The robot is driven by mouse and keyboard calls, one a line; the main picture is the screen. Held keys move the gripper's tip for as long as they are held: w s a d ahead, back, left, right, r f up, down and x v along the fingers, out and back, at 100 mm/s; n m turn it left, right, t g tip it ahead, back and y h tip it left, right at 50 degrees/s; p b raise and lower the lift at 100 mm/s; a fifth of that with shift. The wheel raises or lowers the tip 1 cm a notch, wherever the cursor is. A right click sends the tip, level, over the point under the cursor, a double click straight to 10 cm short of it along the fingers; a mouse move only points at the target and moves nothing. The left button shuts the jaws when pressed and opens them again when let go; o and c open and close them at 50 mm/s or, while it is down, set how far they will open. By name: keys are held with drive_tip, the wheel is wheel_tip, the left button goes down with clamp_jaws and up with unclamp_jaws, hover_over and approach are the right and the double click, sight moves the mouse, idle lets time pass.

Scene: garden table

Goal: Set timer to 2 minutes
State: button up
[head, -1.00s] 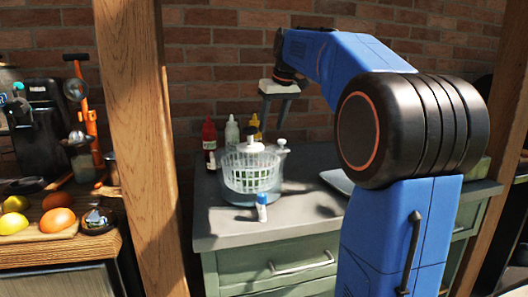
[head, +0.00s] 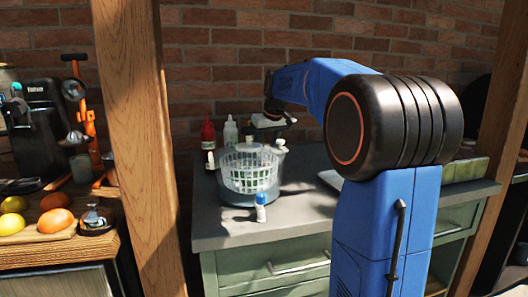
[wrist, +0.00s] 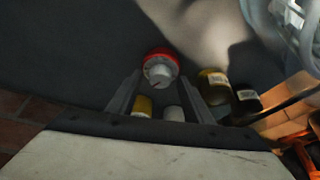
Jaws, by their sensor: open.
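The timer (wrist: 161,66), a red round body with a white knob on top, stands on the dark counter in the wrist view. I cannot read its setting. My gripper (wrist: 159,77) is open, and its two fingers point towards the timer, one to each side in the picture. Nothing is held between them, and the timer looks a little beyond the tips. In the head view my gripper (head: 270,122) hangs over the back of the counter behind the salad spinner. The timer cannot be seen there.
A clear salad spinner (head: 247,175) stands on the counter (head: 300,215), with a small blue-capped bottle (head: 261,208) in front. Red (head: 208,134) and white (head: 230,131) bottles stand at the back near the brick wall. In the wrist view a yellow cap (wrist: 143,105) shows between my fingers.

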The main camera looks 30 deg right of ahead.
drive_tip(key=c, duration=1)
idle(0.5)
drive_tip(key=o, duration=1)
drive_tip(key=shift+r, duration=0.15)
drive_tip(key=v, duration=1.7)
drive_tip(key=shift+s, duration=0.15)
